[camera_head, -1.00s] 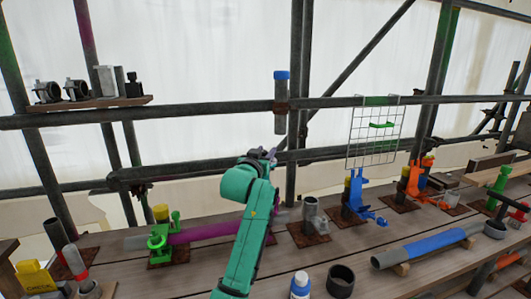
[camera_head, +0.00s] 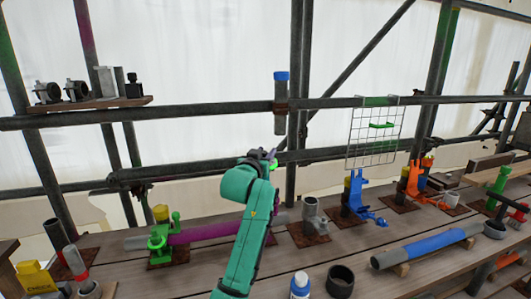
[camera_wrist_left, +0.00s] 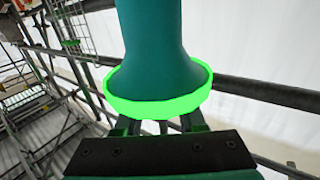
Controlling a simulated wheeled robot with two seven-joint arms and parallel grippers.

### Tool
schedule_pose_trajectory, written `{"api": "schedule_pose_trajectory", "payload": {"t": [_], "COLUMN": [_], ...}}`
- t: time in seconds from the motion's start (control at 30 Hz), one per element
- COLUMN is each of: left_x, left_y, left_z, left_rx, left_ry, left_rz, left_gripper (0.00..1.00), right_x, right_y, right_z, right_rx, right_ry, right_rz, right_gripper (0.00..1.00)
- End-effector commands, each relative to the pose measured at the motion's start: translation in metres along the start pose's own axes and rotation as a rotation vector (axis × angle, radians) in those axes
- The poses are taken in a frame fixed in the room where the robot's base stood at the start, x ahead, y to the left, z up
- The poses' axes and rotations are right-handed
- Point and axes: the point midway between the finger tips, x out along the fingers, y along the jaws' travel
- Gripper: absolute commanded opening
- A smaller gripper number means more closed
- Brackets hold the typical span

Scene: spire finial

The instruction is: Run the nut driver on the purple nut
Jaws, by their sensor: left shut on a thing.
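My left gripper (camera_head: 269,158) is raised over the bench, in front of the scaffold rails, and looks small in the head view. In the left wrist view its fingers (camera_wrist_left: 158,125) are shut at a teal, flared tool body with a bright green ring (camera_wrist_left: 158,106) around its lower end. I take this to be the nut driver (camera_wrist_left: 153,50); its far end is cut off by the picture's top. My right gripper is out of view.
A purple pipe (camera_head: 205,232) lies along the bench, held at a green clamp (camera_head: 159,243). A wire grid panel (camera_head: 375,138) hangs from the upper rail to the right.

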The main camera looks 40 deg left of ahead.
Motion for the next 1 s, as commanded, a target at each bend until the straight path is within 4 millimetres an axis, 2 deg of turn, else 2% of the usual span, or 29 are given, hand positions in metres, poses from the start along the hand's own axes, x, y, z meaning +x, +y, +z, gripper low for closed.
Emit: {"api": "schedule_pose_trajectory", "payload": {"t": [0.1, 0.7, 0.8, 1.0], "left_x": [0.001, 0.000, 0.000, -0.001], "left_y": [0.000, 0.000, 0.000, 0.000], "left_z": [-0.011, -0.071, -0.077, -0.075], "left_rx": [0.000, 0.000, 0.000, 0.000], "left_ry": [-0.010, 0.006, 0.006, 0.006], "left_rz": [0.000, -0.001, -0.001, -0.001], "left_gripper": [0.00, 0.00, 0.00, 0.00], "right_x": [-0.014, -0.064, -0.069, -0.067], "right_y": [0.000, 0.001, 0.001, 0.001], "right_z": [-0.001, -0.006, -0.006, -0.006], "right_rx": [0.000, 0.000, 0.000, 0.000], "right_ry": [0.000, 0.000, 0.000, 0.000], "right_rz": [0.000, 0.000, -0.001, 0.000], "right_gripper": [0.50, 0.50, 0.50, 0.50]}}
